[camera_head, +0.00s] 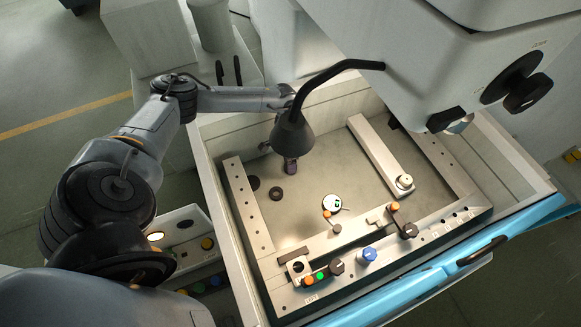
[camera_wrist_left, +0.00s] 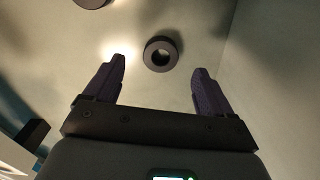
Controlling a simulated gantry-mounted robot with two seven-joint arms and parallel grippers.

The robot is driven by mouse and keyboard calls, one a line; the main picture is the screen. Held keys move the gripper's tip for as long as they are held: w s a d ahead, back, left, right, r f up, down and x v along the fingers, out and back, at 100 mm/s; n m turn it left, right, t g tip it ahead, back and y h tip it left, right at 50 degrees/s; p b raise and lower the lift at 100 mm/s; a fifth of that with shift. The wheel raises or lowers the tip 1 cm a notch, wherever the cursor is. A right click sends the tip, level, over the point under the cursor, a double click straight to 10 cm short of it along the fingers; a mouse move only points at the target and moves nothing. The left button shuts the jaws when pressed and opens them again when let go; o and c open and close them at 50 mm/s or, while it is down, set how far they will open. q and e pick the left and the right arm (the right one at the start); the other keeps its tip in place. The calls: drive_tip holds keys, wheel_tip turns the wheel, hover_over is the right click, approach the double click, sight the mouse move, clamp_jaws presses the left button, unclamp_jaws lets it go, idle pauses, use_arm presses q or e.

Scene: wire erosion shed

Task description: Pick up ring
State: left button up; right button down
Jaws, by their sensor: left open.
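A small dark ring (camera_head: 276,193) lies flat on the floor of the machine's tank in the head view. The same kind of dark ring, with a pale hole, shows in the left wrist view (camera_wrist_left: 149,54), ahead of and between the fingertips. My left gripper (camera_wrist_left: 159,66) is open and empty, its two purple fingers apart and not touching the ring. In the head view, my left gripper (camera_head: 290,166) is mostly hidden by the black lamp, just above and right of the ring. My right gripper is not in view.
A second dark round piece (camera_head: 253,183) lies left of the ring. A black lamp (camera_head: 292,134) hangs over my left wrist. A perforated rail (camera_head: 248,205) borders the tank at left; a front rail (camera_head: 345,243) carries knobs and buttons.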

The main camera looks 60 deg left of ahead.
use_arm(q)
drive_tip(key=shift+w+a+f, duration=0.1)
drive_tip(key=shift+f, duration=2.6)
drive_tip(key=c, duration=1.3)
drive_tip(key=shift+r, duration=0.1)
